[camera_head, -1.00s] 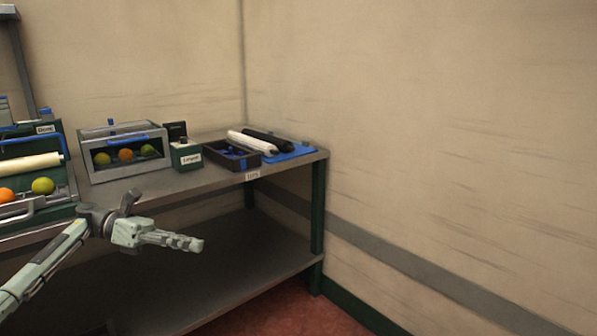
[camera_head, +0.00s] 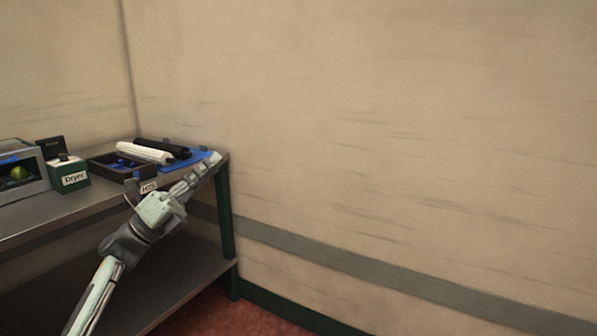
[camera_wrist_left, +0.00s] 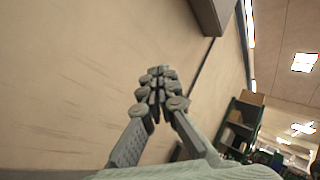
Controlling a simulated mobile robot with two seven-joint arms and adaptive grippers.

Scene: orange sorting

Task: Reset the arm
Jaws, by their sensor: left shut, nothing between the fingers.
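My left arm comes up from the lower left in the head view, and its gripper (camera_head: 207,166) points up and right, in front of the table's right corner. It is shut and empty. In the left wrist view the fingers (camera_wrist_left: 157,78) are closed together against a plain wall, with nothing between them. My right gripper is in neither view.
The table (camera_head: 30,222) stands at the left, with a lower shelf (camera_head: 190,280). On it are a grey box (camera_head: 30,165) with a green fruit (camera_head: 18,173), a "Dryer" box (camera_head: 70,175), a dark tray (camera_head: 105,168), rolls (camera_head: 145,152) and a blue mat (camera_head: 190,160). The wall (camera_head: 420,150) fills the right.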

